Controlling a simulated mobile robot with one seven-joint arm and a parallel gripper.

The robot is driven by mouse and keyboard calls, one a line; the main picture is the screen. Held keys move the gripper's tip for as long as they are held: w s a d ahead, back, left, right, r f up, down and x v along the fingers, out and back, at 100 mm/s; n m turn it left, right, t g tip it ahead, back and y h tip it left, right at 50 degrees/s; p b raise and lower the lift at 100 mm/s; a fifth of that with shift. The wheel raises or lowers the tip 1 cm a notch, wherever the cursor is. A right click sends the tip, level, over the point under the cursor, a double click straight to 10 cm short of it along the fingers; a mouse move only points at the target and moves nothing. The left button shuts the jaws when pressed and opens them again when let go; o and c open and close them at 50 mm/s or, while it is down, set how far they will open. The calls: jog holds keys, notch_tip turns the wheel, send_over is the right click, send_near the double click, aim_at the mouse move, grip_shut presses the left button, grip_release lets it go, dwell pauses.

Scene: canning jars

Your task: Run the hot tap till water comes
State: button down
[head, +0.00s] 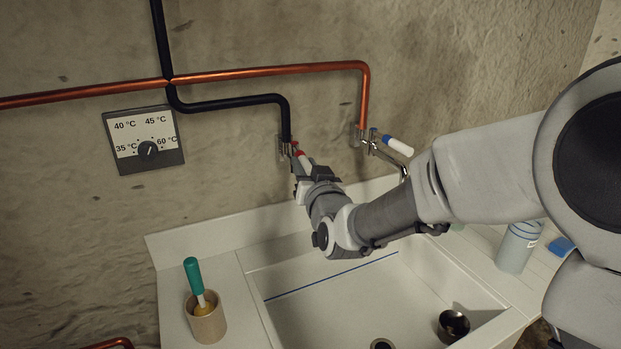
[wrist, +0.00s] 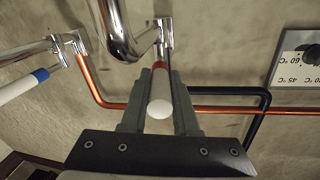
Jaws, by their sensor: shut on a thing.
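The tap lever with a red band and white end (wrist: 160,105) lies between my gripper's fingers (wrist: 162,78) in the wrist view. My gripper is shut on it. In the head view my gripper (head: 303,166) reaches the red-marked tap (head: 287,149), below the black pipe (head: 238,101); my wrist hides most of that tap. The other tap's lever (head: 397,145) has a blue band and sits under the copper pipe (head: 364,95). A curved chrome spout (wrist: 118,35) shows in the wrist view; its mouth is out of frame. I see no water stream.
The white sink (head: 330,307) below has a blue line across its back wall and a dark cup (head: 453,326) inside. A pot with a teal-handled brush (head: 207,322) stands left. A grey bottle (head: 518,248) and blue block (head: 562,246) are right. A temperature dial (head: 146,150) is on the wall.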

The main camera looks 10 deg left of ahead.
jog(key=shift+s+a+m+t+h+b, duration=0.2)
jog(key=shift+a+m+t+h+b, duration=0.15)
jog(key=shift+a+m+h, duration=0.45)
jog(key=shift+s+a+m+t+h+b, duration=0.15)
jog(key=shift+a+m+t+h+b, duration=0.25)
jog(key=shift+h, duration=0.65)
jog(key=shift+s+a+m+t+h+b, duration=0.2)
jog(key=shift+a+m+h+b, duration=0.2)
jog(key=shift+m+h, duration=0.45)
jog(key=shift+a+r+h, duration=0.1)
jog(key=shift+h, duration=0.2)
jog(key=c, duration=0.7)
grip_release()
